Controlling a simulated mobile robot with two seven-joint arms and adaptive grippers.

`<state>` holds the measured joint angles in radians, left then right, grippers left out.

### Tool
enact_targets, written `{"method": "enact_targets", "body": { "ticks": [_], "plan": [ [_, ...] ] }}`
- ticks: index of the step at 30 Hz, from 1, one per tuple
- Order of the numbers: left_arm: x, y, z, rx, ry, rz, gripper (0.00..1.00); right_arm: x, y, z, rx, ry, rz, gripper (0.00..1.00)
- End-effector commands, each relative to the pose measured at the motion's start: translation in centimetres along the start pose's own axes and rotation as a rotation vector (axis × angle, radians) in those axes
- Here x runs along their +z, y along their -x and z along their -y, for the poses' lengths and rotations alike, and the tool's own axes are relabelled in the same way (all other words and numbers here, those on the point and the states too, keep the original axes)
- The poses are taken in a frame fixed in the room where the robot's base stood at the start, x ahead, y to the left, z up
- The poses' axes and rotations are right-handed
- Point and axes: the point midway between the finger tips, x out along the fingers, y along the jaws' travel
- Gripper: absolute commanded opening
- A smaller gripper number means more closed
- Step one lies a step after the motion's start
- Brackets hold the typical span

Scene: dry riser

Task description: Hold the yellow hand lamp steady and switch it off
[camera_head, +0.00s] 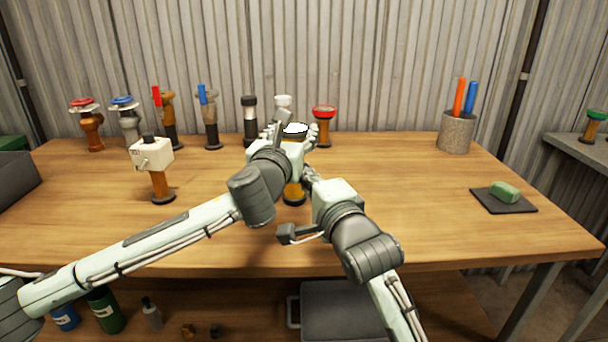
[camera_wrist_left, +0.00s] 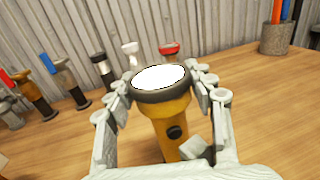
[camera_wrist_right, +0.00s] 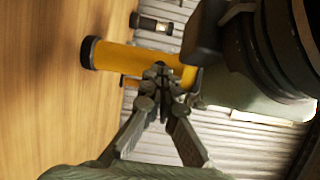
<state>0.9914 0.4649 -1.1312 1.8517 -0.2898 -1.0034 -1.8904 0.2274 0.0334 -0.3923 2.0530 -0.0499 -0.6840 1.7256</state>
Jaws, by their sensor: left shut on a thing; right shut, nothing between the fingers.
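The yellow hand lamp (camera_head: 293,188) stands upright near the middle of the table, its round lens (camera_head: 295,129) bright white on top. In the left wrist view its yellow body (camera_wrist_left: 168,112) has a dark round button (camera_wrist_left: 175,132) on the side. My left gripper (camera_wrist_left: 160,84) is shut around the lamp just below its head, a finger on each side. My right gripper (camera_wrist_right: 160,72) is shut and empty, its fingertips together at the lamp's body (camera_wrist_right: 128,58). I cannot tell whether they touch it. In the head view my arms hide part of the lamp.
Several valves and fittings stand along the back of the wooden table (camera_head: 400,200). A white box on a brown post (camera_head: 152,155) stands left. At right are a cup (camera_head: 455,132) with orange and blue sticks and a green block (camera_head: 504,192) on a dark mat (camera_head: 488,204). The front right is clear.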

Motion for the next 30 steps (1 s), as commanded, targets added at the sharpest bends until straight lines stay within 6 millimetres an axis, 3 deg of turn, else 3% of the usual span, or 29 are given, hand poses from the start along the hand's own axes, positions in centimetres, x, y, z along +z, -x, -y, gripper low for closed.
{"method": "enact_targets", "body": {
  "ticks": [18,25,30],
  "plan": [
    [-0.1,0.0,0.0,0.0,0.0,-0.001,0.13,0.0,-1.8,0.0,0.001,0.0,-0.001,0.0],
    [-0.1,0.0,0.0,0.0,0.0,-0.001,0.13,0.0,-1.5,0.0,0.001,0.0,0.0,0.0],
    [-0.1,0.0,0.0,0.0,0.0,-0.001,0.13,0.0,0.1,-0.1,0.001,-0.002,0.0,0.0]
  ]
}}
